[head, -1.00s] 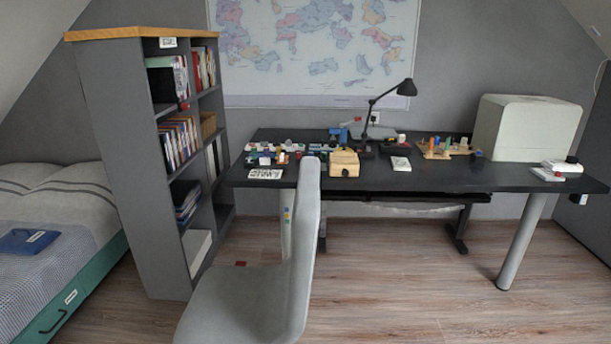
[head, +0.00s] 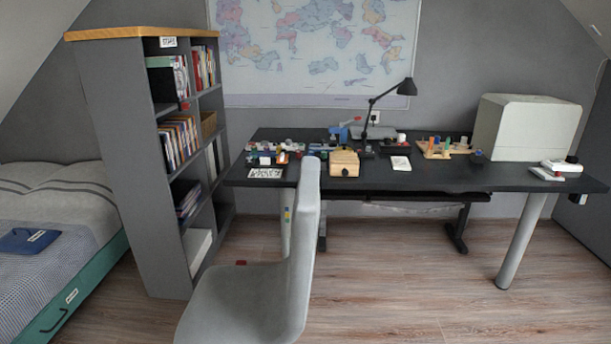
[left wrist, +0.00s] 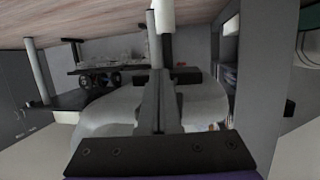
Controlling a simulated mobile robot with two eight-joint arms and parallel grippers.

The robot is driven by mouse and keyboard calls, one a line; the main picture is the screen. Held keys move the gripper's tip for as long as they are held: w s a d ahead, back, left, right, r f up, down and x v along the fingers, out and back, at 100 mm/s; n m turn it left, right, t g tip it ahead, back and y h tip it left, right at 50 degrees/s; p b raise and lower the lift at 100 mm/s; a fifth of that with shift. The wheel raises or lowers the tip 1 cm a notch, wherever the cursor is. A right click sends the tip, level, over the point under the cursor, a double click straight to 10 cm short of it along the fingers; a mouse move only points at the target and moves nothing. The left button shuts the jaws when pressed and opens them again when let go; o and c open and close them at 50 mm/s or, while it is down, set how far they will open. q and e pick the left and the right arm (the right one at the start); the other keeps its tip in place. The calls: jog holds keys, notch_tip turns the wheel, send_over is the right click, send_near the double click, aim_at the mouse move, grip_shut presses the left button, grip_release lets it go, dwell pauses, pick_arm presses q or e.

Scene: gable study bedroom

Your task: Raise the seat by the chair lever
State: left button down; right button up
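The grey office chair (head: 245,300) stands in front of the desk, its tall backrest (head: 304,240) on the right side of the seat. A small red piece (head: 241,263) shows at the seat's far edge; I cannot tell for certain whether it is the lever's end. In the left wrist view the picture is upside down, with the pale chair (left wrist: 108,112) spread behind my left gripper (left wrist: 160,75). Its two dark fingers lie close together, with nothing visible between them. The lever cannot be made out there. Neither gripper shows in the head view.
A dark desk (head: 430,180) with a lamp (head: 385,100) and small items stands behind the chair. A grey bookcase (head: 125,170) and a bed (head: 60,215) are on the left. The wooden floor (head: 400,290) right of the chair is clear.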

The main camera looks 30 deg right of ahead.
pick_arm(q)
jog(key=shift+r+p, duration=1.15)
jog(key=shift+r, duration=1.35)
jog(key=shift+r+p, duration=1.2)
jog(key=shift+r, duration=1.3)
dwell(0.5)
notch_tip(320, 180, down, 5)
jog(key=b, duration=0.3)
jog(key=shift+r, duration=0.25)
jog(key=shift+s, duration=0.1)
jog(key=s+a, duration=0.6)
jog(key=a, duration=0.1)
jog(key=shift+s, duration=0.4)
